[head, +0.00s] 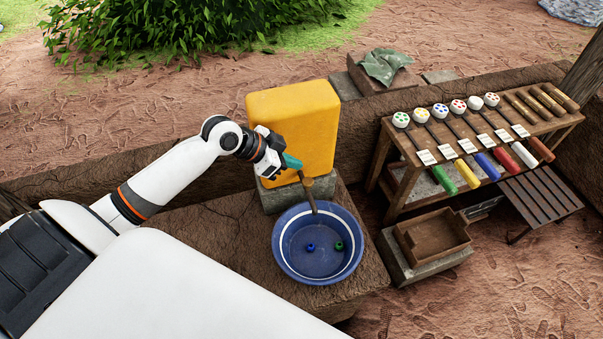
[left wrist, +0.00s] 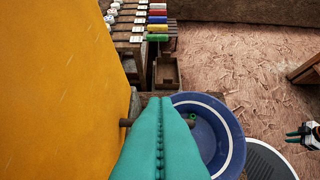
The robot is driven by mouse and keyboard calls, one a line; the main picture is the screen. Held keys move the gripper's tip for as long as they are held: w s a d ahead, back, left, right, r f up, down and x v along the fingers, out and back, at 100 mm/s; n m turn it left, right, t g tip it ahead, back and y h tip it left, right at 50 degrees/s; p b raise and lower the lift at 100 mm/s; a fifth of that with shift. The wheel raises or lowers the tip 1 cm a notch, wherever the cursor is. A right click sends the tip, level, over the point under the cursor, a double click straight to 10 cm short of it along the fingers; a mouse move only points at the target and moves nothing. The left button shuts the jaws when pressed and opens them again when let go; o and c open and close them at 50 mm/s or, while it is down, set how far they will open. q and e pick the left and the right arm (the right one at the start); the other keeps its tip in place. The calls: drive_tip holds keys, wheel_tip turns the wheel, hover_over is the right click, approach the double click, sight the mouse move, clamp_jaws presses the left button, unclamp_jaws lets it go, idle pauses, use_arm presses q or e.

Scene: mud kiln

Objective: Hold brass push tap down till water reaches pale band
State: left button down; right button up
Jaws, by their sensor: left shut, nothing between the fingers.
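The brass push tap (head: 308,184) is at the lower front of the yellow container (head: 292,130), above the blue basin (head: 281,256). A thin dark line runs from the tap toward the basin; I cannot tell whether it is spout or water. The basin has a pale band inside near its rim. A blue and a green small thing sit in it; the water level is unclear. My left gripper (head: 293,163) is shut and empty, its teal tips just above the tap. In the left wrist view its fingers (left wrist: 160,102) hide most of the tap (left wrist: 126,122); contact is unclear.
A rack (head: 400,153) with several coloured-handled tools stands to the right. A wooden tray (head: 432,238) sits on a block below it. The basin stands on an earthen ledge (head: 222,245). My right gripper (left wrist: 297,136) shows small at the left wrist view's right edge.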

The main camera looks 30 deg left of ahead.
sight(312, 181)
use_arm(q)
drive_tip(key=x, duration=0.3)
drive_tip(key=shift+w+d+f, duration=0.2)
drive_tip(key=shift+d, duration=0.05)
drive_tip(key=shift+s+a+f+p, duration=0.15)
drive_tip(key=shift+f+p, duration=0.3)
drive_tip(key=shift+f, duration=1.55)
use_arm(e)
drive_tip(key=shift+s+d+r, duration=0.4)
drive_tip(key=shift+s+r, duration=0.15)
drive_tip(key=shift+s, duration=0.05)
